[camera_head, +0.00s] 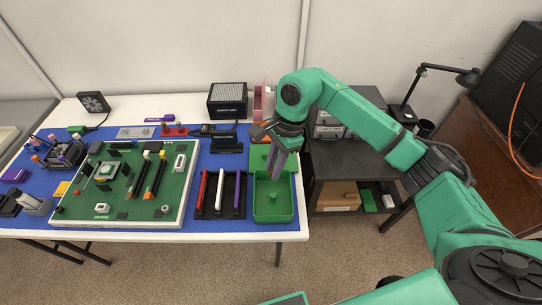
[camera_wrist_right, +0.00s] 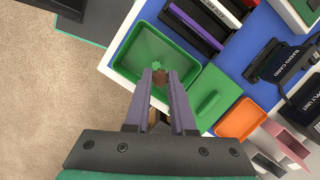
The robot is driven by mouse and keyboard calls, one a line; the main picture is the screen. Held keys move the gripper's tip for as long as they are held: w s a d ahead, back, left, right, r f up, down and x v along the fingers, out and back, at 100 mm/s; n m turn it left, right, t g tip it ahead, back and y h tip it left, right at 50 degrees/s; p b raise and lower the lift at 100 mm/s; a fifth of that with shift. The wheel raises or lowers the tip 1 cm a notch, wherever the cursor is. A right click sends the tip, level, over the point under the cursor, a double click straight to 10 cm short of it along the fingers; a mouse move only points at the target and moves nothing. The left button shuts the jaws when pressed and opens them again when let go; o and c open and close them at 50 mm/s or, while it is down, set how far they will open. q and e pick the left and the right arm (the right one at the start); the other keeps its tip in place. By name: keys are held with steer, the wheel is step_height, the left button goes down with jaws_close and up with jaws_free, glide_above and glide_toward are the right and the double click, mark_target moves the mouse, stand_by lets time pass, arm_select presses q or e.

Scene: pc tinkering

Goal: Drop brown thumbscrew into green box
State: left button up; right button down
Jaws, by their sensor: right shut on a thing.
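The open green box (camera_head: 272,217) stands at the right front corner of the table. It also shows in the right wrist view (camera_wrist_right: 126,52). My right gripper (camera_head: 275,176) points down over the box. In the right wrist view my right gripper (camera_wrist_right: 161,76) is shut on the small brown thumbscrew (camera_wrist_right: 160,79), held between the fingertips above the box. A small green piece (camera_wrist_right: 156,63) shows inside the box just beyond the fingertips. The thumbscrew is too small to make out in the head view. My left gripper is not in view.
A green lid (camera_wrist_right: 214,94) lies beside the box. A black tray (camera_head: 228,208) with red, white and purple sticks stands left of it. A large green circuit board (camera_head: 115,205) fills the table's left part. A dark side table (camera_head: 350,165) stands to the right.

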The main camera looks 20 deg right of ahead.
steer(key=shift+s+f+b, duration=0.25)
steer(key=shift+f+b, duration=0.1)
steer(key=shift+f, duration=0.25)
steer(key=shift+s+f+b, duration=0.2)
steer(key=shift+f+b, duration=0.1)
steer(key=shift+f, duration=0.3)
steer(key=f, duration=0.1)
steer(key=f+b, duration=0.1)
steer(key=f, duration=0.1)
steer(key=f+b, duration=0.1)
steer(key=shift+w+f, duration=0.3)
steer(key=shift+f, duration=0.05)
steer(key=shift+s+f, duration=0.1)
steer(key=c, duration=0.7)
jaws_free()
arm_select(q)
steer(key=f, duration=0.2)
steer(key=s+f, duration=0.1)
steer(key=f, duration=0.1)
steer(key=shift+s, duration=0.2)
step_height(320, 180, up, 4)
steer(key=p, duration=0.3)
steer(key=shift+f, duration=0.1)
arm_select(e)
steer(key=v, duration=0.8)
steer(key=shift+d, duration=0.1)
